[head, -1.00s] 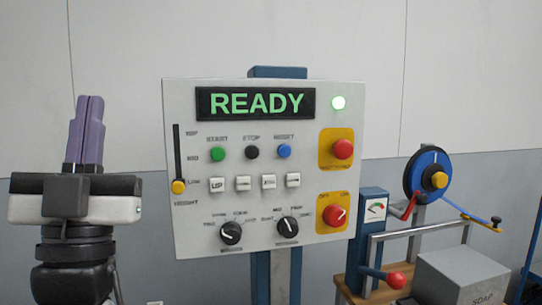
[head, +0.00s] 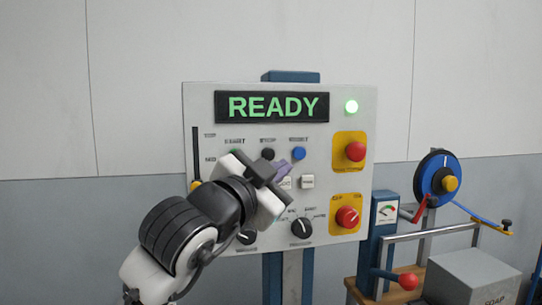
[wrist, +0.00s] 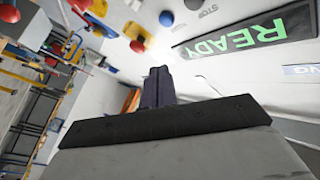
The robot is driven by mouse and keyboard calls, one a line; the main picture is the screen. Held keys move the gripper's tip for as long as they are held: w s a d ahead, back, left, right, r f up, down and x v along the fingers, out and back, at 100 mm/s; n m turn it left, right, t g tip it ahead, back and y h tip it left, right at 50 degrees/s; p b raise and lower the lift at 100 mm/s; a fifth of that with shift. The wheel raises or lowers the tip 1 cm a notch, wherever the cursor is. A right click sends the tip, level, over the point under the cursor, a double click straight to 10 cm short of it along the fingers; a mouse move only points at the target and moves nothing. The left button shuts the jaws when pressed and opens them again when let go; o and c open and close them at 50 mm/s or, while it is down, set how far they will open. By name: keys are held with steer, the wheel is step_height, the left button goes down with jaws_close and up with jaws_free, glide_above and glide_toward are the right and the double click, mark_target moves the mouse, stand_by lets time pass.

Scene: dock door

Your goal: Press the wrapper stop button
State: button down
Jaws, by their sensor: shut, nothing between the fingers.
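Whether the fingertips touch the panel cannot be told. In the wrist view the shut fingers (wrist: 158,86) point toward the panel, and the STOP label shows near the top edge. The display (head: 272,106) reads READY in green.
Two red knobs on yellow plates, an upper one (head: 355,152) and a lower one (head: 347,217), are on the panel's right side. My arm covers the panel's lower left. A strapping stand with a blue reel (head: 436,178) and a grey SOAP box (head: 472,278) stand to the right.

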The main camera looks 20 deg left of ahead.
mark_target(268, 154)
steer(key=shift+w+a, duration=0.1)
steer(key=w+a+p, duration=0.2)
steer(key=w+a, duration=0.2)
steer(key=w, duration=0.3)
steer(key=shift+a, duration=0.4)
steer(key=shift+w, duration=0.1)
stand_by(1.8)
steer(key=shift+w+a, duration=0.2)
steer(key=shift+w, duration=0.1)
steer(key=shift+w+a, duration=0.3)
steer(key=shift+w, duration=0.1)
stand_by(0.7)
steer(key=shift+s+d, duration=0.1)
steer(key=shift+s, duration=0.05)
steer(key=shift+s+d, duration=0.4)
steer(key=shift+s, duration=0.2)
